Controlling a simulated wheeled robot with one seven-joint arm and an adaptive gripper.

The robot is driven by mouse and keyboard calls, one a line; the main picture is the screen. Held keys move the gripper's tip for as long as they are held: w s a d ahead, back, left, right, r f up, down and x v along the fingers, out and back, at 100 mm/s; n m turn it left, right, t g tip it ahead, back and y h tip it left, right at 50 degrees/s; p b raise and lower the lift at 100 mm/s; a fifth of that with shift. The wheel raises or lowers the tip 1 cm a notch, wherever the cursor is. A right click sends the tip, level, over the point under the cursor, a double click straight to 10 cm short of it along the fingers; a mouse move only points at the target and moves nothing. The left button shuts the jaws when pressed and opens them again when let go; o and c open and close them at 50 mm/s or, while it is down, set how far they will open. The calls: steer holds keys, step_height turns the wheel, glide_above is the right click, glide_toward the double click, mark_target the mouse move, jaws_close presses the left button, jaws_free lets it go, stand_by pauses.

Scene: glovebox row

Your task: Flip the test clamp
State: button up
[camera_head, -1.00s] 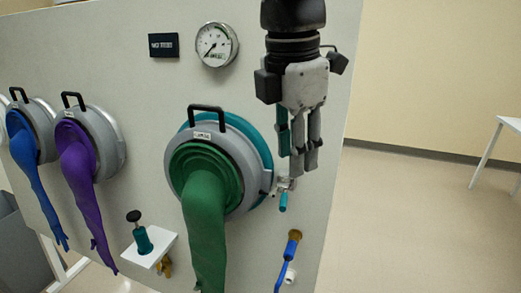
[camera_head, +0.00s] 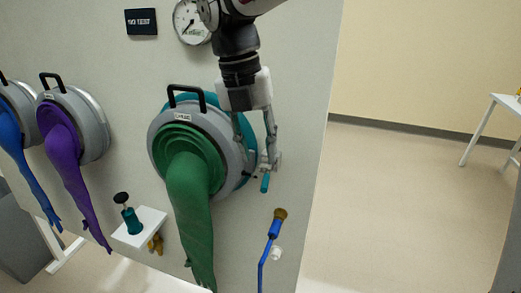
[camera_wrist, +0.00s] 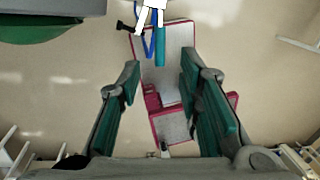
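The test clamp is a small metal toggle with a teal handle (camera_head: 265,182) on the panel, at the lower right edge of the green glove port (camera_head: 160,150). Its handle points down. In the wrist view the teal handle (camera_wrist: 160,48) shows at top centre, just beyond and between the fingertips. My gripper (camera_head: 256,148) is just above the clamp, pointing down, with one finger in front of the port's rim. In the wrist view my gripper (camera_wrist: 160,72) is open, with nothing between its teal pads. Whether a fingertip touches the clamp's metal part is unclear.
A blue hose with a brass fitting (camera_head: 280,214) is below the clamp. A pressure gauge (camera_head: 190,22) is above the port. A white shelf (camera_head: 140,232) holds a teal plunger-like part (camera_head: 132,220). Purple (camera_head: 75,160) and blue gloves hang at left.

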mark_target(265, 181)
steer(key=f, duration=0.2)
steer(key=f+p, duration=0.1)
steer(key=f, duration=0.1)
steer(key=d+f, duration=0.1)
steer(key=f, duration=0.2)
steer(key=shift+s+d, duration=0.1)
steer(key=shift+s, duration=0.05)
steer(key=shift+c, duration=0.4)
jaws_close()
